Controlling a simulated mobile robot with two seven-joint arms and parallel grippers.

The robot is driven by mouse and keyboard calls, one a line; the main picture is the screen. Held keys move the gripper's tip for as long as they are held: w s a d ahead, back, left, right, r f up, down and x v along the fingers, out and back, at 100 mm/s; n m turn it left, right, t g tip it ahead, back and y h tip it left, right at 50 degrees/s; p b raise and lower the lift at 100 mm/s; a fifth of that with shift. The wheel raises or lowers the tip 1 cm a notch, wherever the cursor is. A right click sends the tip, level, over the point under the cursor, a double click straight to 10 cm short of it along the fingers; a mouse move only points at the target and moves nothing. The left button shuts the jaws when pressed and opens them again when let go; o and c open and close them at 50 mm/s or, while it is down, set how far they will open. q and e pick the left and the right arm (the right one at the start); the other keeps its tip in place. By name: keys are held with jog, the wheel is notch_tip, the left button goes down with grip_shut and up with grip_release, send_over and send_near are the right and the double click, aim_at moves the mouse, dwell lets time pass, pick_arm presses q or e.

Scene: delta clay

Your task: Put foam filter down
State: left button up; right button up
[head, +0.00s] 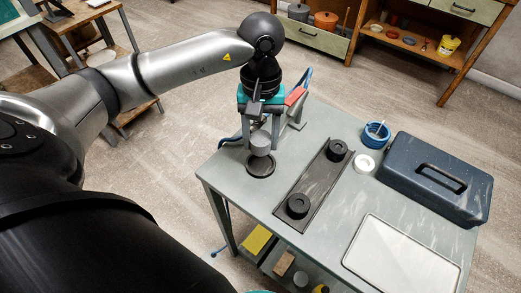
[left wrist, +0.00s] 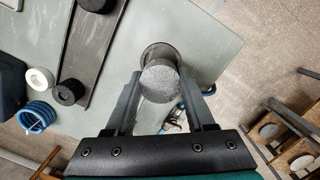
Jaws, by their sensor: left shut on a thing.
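The foam filter is a grey cylinder (head: 260,143), held upright between the fingers of my left gripper (head: 260,134). It also shows in the left wrist view (left wrist: 160,82), with a finger on each side. In the left wrist view the dish (left wrist: 157,52) is partly hidden behind the filter. Whether the filter touches the dish is hard to tell. My right gripper is not seen.
The grey-green table (head: 235,190) holds a dark tray (head: 318,185) with two black round pieces, a white ring (head: 364,163), a blue coil (head: 376,134), a dark toolbox (head: 435,180) and a white tray (head: 400,262). A red-handled item (head: 295,97) stands close behind the gripper.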

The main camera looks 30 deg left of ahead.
pick_arm(q)
send_over(259, 165)
jog(key=shift+w+d+f+b, duration=0.15)
jog(key=shift+f+b, duration=0.25)
jog(key=shift+f, duration=1.8)
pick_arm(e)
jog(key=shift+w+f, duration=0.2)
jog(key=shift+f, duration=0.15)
pick_arm(q)
jog(key=shift+f, duration=0.2)
jog(key=shift+f+b, duration=0.1)
jog(key=shift+b, duration=0.25)
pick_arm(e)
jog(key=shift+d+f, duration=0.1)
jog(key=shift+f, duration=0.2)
pick_arm(q)
jog(key=shift+a+f+b, duration=0.2)
jog(key=shift+f+b, duration=0.25)
jog(key=shift+b, duration=0.1)
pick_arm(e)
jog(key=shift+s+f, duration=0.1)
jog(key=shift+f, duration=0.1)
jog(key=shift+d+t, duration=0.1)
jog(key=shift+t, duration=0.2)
pick_arm(q)
jog(key=o, duration=1.3)
